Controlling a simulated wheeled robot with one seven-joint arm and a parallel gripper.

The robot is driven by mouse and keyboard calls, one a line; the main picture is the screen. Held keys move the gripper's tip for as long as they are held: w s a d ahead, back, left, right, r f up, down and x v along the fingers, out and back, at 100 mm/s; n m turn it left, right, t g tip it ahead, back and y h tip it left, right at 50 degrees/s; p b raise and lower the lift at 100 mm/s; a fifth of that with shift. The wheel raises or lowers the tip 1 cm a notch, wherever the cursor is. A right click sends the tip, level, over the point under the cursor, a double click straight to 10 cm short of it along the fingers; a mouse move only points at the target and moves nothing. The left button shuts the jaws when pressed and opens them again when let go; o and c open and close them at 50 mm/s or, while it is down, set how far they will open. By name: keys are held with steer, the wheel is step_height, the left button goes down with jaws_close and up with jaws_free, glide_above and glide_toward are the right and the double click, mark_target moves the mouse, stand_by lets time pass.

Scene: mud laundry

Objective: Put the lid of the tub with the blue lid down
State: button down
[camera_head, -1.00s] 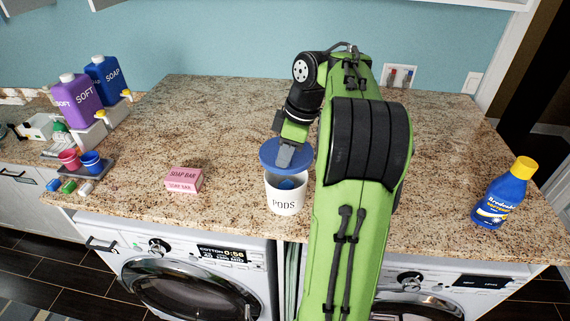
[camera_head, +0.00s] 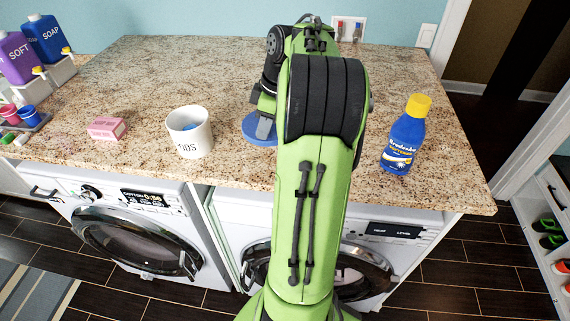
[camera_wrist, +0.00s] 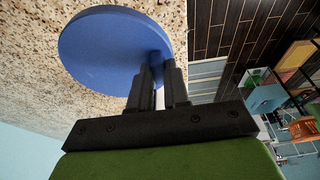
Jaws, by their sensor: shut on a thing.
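The white tub (camera_head: 189,133) marked with partly visible lettering stands upright and uncovered on the counter, with something blue inside. My gripper (camera_head: 264,128) is to the right of the tub, low over the counter. The blue lid (camera_head: 258,139) is at its fingers and is partly hidden by my arm. In the wrist view my gripper (camera_wrist: 160,88) is shut on the round blue lid (camera_wrist: 108,48), near its edge. I cannot tell whether the lid touches the counter.
A blue bottle with a yellow cap (camera_head: 404,138) stands to the right. A pink soap box (camera_head: 107,129) lies left of the tub. Soap and softener bottles (camera_head: 18,58) are at the far left. The granite counter (camera_head: 160,75) is clear behind the tub.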

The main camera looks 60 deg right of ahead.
steer(key=b+x, duration=0.1)
steer(key=x, duration=0.5)
steer(key=shift+f, duration=0.4)
steer(key=f, duration=0.1)
steer(key=s+f+b, duration=0.1)
steer(key=f, duration=0.1)
steer(key=shift+d+f, duration=0.15)
steer(key=shift+f, duration=0.15)
steer(key=shift+w, duration=0.2)
steer(key=shift+f, duration=0.2)
steer(key=c, duration=1.1)
jaws_free()
steer(key=shift+r, duration=0.1)
